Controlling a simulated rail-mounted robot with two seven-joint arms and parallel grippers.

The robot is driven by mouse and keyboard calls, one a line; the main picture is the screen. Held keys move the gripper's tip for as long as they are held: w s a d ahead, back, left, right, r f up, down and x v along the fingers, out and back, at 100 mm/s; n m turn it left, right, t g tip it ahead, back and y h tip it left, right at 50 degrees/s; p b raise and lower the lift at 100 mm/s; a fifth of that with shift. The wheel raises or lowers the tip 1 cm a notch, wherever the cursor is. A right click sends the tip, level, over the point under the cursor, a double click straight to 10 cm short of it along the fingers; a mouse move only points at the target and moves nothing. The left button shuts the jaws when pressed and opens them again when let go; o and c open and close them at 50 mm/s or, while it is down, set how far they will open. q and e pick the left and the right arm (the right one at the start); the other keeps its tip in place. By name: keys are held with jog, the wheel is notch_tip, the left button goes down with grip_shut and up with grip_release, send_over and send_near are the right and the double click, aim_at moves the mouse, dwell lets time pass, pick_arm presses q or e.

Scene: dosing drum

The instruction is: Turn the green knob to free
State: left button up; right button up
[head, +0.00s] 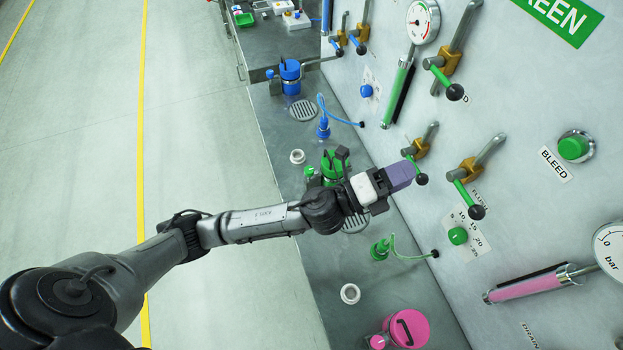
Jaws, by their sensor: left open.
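A round green knob (458,236) sits on the grey wall panel beside a scale with numbers such as 10, 15, 20. Another small green knob (309,171) shows at the side of the green drum (331,168) on the bench. No "free" mark is readable at either. My left gripper (405,174) has purple fingers and is open, in front of the panel, up and left of the panel knob. It appears close to the black ball (421,179) of a green-handled lever; I cannot tell if they touch. My arm partly hides the drum. My right gripper is not in view.
More green-handled brass valves (466,170) stick out of the panel. A green BLEED button (573,148) and a gauge (422,22) are there too. A blue drum (290,78) and a pink drum (408,328) stand on the bench. The floor at left is clear.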

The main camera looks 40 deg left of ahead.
pick_arm(q)
jog(key=w+d+f+m+g+h+b, duration=0.1)
jog(key=d+f+m+g+h+b, duration=0.15)
jog(key=m+g+h, duration=0.85)
pick_arm(e)
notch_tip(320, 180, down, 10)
jog(key=b, duration=0.6)
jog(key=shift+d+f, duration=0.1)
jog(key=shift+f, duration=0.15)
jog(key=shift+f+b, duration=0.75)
jog(key=shift+b, duration=0.15)
pick_arm(q)
jog(key=m+g+y+b, duration=0.2)
jog(key=m+g+y, duration=0.5)
jog(key=m+y, duration=1.45)
send_over(309, 170)
notch_tip(309, 170, down, 17)
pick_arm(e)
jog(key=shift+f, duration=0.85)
pick_arm(q)
jog(key=shift+n+y, duration=0.45)
notch_tip(309, 170, down, 11)
jog(key=shift+f, duration=0.15)
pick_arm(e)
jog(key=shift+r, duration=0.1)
pick_arm(q)
jog(key=shift+f, duration=0.9)
